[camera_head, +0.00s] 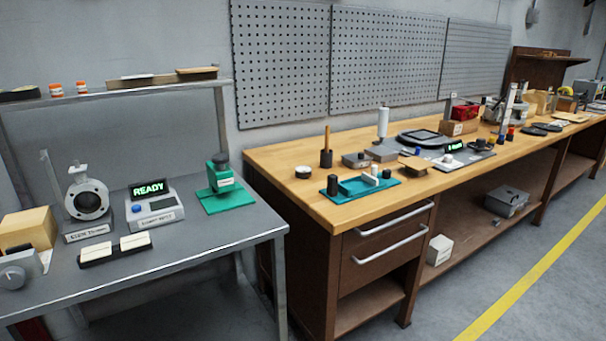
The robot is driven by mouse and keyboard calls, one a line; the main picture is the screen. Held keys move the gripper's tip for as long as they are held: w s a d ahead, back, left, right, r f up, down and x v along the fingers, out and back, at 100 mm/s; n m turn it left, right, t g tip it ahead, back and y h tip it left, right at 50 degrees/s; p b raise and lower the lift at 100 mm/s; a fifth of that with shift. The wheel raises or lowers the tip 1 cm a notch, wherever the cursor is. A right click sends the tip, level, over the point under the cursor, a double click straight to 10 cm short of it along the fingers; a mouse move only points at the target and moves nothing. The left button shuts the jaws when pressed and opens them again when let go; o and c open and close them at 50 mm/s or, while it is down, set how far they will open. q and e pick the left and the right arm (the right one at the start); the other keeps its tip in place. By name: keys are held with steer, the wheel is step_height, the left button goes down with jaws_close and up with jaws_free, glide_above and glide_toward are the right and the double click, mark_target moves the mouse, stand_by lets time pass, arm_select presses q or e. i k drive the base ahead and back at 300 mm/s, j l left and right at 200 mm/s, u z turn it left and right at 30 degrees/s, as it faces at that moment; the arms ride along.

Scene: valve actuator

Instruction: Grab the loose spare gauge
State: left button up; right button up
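No thing in view is clearly marked as a spare gauge. A small black round item with a pale top (303,172) lies on the wooden bench near its left end. It could be a gauge, but it is too small to tell. A grey block with a round dial-like face (12,277) is cut off at the left edge, on the grey metal table. Neither of my grippers is in view.
The grey metal table (215,245) holds a round flanged valve body (87,198), a unit with a READY display (150,189) and a green device (220,171). The wooden bench (275,155) carries a teal tray (345,193) and a tool cup (326,158). Floor is open at right.

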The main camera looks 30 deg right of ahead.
mark_target(301, 172)
steer(key=z, duration=1.15)
steer(key=i+l+z, duration=0.1)
steer(key=i+z, duration=0.45)
steer(key=i, duration=0.15)
